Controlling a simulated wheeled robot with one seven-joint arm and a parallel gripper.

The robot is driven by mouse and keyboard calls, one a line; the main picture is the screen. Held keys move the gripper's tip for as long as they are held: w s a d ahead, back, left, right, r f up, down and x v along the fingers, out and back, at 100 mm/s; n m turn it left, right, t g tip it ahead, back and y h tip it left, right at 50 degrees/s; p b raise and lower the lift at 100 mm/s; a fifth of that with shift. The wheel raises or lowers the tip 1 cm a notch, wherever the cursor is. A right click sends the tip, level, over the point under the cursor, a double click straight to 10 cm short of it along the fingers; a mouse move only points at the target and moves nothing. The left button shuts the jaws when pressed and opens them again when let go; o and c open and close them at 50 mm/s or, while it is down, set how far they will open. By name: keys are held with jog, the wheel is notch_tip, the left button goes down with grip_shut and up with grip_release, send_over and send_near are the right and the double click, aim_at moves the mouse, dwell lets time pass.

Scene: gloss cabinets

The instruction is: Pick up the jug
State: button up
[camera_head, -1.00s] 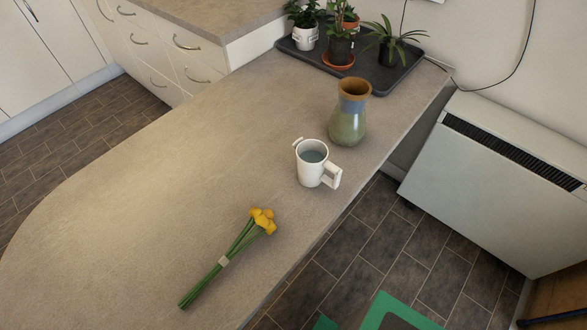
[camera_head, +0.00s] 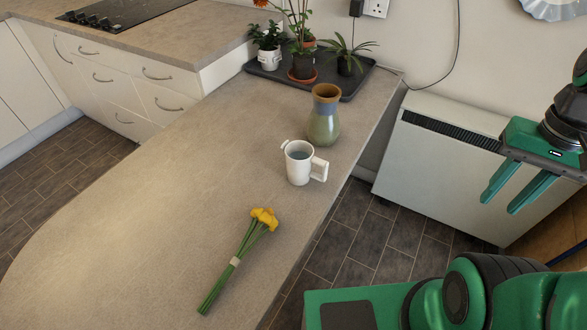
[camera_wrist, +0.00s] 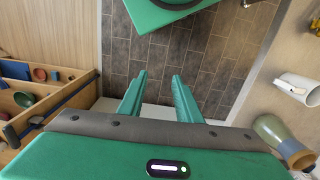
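The jug (camera_head: 301,162) is white with a handle on its right and a small spout on its left. It stands upright on the worktop near its right edge, with grey-blue liquid or lining inside. It also shows at the right side of the wrist view (camera_wrist: 298,88). My gripper (camera_head: 505,200) is open and empty, off to the right of the worktop in front of the white heater. Its two green fingers also show apart in the wrist view (camera_wrist: 158,88), with only floor between them.
A green-brown vase (camera_head: 323,118) stands just behind the jug. A bunch of yellow flowers (camera_head: 238,258) lies in front of it. Potted plants stand on a dark tray (camera_head: 352,84) at the back. The white heater (camera_head: 430,165) is right of the worktop. The worktop's left is clear.

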jog(key=shift+o, duration=1.2)
jog(key=shift+a, duration=0.1)
jog(key=o, duration=0.5)
jog(key=shift+s+r, duration=0.25)
jog(key=shift+s, duration=0.05)
jog(key=w+a+h, duration=0.1)
jog(key=w+a, duration=1.1)
jog(key=w, duration=0.3)
jog(key=shift+y, duration=0.3)
jog(key=w+a+f, duration=0.1)
jog(key=w+a, duration=0.1)
jog(key=a, duration=0.4)
jog(key=w+a+f, duration=0.1)
jog(key=a+f, duration=0.1)
jog(key=a, duration=0.4)
jog(key=w+a+f, duration=0.1)
jog(key=w+a, duration=0.1)
jog(key=a, duration=0.4)
jog(key=shift+w+f, duration=0.3)
send_over(318, 176)
notch_tip(318, 176, down, 5)
jog(key=shift+a, duration=0.1)
jog(key=shift+f, duration=3)
